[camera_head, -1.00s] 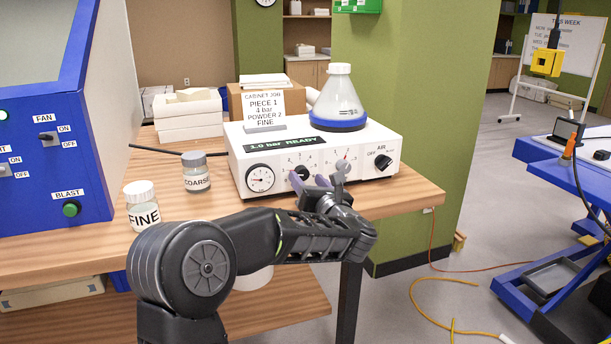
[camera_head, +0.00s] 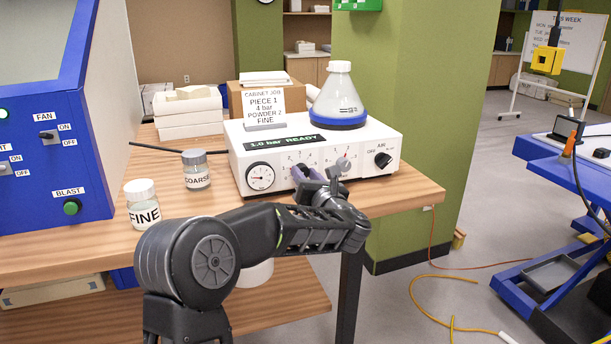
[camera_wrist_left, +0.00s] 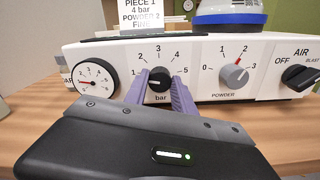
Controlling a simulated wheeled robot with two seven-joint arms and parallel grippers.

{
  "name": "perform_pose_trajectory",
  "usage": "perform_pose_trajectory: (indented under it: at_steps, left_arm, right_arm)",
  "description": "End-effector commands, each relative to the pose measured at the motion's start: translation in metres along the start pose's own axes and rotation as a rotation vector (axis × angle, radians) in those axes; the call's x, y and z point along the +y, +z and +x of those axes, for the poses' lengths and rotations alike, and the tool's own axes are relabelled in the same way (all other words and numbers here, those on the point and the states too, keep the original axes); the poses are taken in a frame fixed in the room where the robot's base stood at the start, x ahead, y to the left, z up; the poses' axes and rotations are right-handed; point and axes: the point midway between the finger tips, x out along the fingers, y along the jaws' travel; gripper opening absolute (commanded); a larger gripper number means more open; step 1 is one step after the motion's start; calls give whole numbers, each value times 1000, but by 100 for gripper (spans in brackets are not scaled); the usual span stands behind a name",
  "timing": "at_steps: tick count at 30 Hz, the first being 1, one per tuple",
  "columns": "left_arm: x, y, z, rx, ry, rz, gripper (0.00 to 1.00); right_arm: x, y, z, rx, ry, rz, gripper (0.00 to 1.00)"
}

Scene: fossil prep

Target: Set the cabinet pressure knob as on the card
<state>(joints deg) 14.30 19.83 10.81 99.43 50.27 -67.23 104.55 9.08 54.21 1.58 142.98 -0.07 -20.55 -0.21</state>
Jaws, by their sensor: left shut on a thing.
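The black pressure knob (camera_wrist_left: 158,85) sits on the white control box (camera_head: 235,160), in a scale marked 1 to 5 bar. My left gripper (camera_wrist_left: 159,88) has its purple fingers on both sides of this knob, shut on it. In the head view the gripper (camera_head: 303,172) partly hides the knob. The knob's pale mark seems to point left, toward the low end. The display (camera_head: 285,142) reads 1.0 bar READY. The card (camera_head: 264,107) on the box reads Piece 1, 4 bar, Powder 2, Fine. My right gripper is out of view.
A round gauge (camera_wrist_left: 96,78) is left of the knob. The grey powder knob (camera_wrist_left: 235,74), its red mark near 2, and the black AIR knob (camera_wrist_left: 299,77) are to the right. A flask (camera_head: 338,98) stands on the box. FINE (camera_head: 142,205) and COARSE (camera_head: 195,170) jars stand left.

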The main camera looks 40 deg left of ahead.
Motion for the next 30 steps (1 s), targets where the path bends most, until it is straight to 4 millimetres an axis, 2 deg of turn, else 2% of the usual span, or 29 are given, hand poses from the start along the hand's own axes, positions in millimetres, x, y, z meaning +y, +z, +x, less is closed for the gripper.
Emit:
perform_pose_trajectory:
  at_steps: [4,17,30]
  left_arm:
    - [0,0,0,0,-1,0,0]
    - [0,0,0,0,-1,25,0]
    - [-1,-1,0,1,-2,265,0]
  right_arm:
    - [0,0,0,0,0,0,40]
    - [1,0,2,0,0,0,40]
    - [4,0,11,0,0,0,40]
